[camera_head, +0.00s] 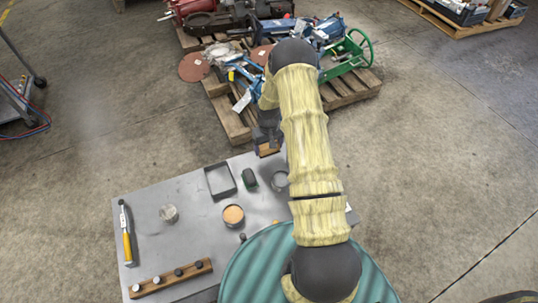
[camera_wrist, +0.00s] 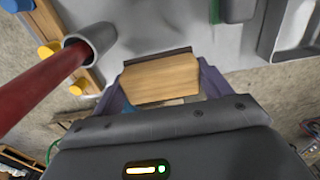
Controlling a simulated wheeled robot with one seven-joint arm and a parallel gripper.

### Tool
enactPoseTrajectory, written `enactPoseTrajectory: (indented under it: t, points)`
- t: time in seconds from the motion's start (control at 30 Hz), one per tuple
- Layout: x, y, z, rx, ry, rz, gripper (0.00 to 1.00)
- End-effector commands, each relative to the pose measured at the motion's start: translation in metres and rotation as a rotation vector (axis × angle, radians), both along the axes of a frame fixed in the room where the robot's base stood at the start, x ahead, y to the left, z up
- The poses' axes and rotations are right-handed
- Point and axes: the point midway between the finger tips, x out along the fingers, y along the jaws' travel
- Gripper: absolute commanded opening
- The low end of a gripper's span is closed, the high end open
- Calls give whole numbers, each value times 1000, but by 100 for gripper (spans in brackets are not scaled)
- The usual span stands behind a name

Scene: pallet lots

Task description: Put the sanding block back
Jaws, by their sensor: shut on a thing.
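The sanding block (camera_wrist: 160,80) is a pale wooden block with a dark strip along one edge. My gripper (camera_wrist: 162,84) is shut on it, with a purple finger at each side. In the head view the block (camera_head: 268,151) shows just below my gripper (camera_head: 267,142), at the far edge of the grey table (camera_head: 195,240). My arm hides part of the table to the right. In the wrist view the block appears clear of the tabletop; its exact height I cannot tell.
A loaded pallet (camera_head: 235,125) lies beyond.

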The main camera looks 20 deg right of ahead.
Motion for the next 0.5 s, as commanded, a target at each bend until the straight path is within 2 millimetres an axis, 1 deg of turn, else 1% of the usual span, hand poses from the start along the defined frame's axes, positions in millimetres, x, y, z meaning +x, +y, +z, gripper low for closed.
enactPoseTrajectory:
  t: [0.03,0.1,0.37,0.43,0.5]
  points:
    - [0,0,-8,0,1,0,59]
    - [0,0,-12,0,0,0,59]
    - [1,1,-12,0,-1,0,59]
    - [0,0,-15,0,0,-1,59]
    - [0,0,-22,1,1,-2,59]
